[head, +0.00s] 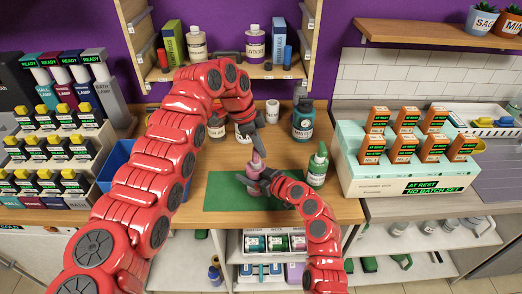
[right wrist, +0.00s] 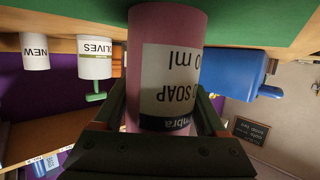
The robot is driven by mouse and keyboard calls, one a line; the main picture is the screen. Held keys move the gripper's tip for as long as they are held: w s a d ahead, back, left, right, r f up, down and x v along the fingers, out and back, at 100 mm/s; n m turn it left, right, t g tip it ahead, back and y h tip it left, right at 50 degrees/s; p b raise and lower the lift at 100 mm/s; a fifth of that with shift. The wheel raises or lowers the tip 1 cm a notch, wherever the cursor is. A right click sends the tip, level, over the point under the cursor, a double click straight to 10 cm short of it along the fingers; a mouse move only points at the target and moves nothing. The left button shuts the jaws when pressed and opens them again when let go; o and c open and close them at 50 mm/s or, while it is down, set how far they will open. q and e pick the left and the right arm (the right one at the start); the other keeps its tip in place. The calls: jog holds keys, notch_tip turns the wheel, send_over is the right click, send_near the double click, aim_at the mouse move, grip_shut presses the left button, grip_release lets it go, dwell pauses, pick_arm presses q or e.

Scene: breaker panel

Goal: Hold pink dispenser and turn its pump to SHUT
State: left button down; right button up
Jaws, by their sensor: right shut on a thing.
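The pink dispenser (head: 256,163) stands on the green mat (head: 222,193) in the head view. In the right wrist view its pink body (right wrist: 165,25) fills the middle, with an upside-down soap label. My right gripper (head: 266,182) is shut around the body, one finger on each side. The pump is hidden behind the gripper in the right wrist view and too small in the head view to read its setting. My left gripper (head: 247,131) is above and behind the dispenser, apart from it. Its fingers are too small and dark to judge their opening.
A blue bin (head: 117,163) is at left. A pale green rack (head: 400,180) of orange boxes stands at right. Shelves with bottles are behind.

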pick_arm(q)
jog(key=d, duration=0.5)
pick_arm(e)
jog(key=shift+a, duration=0.1)
pick_arm(q)
jog(key=v, duration=1)
jog(key=shift+s+a, duration=0.2)
jog(key=shift+a, duration=0.2)
jog(key=shift+a+f, duration=0.1)
pick_arm(e)
jog(key=o, duration=1.5)
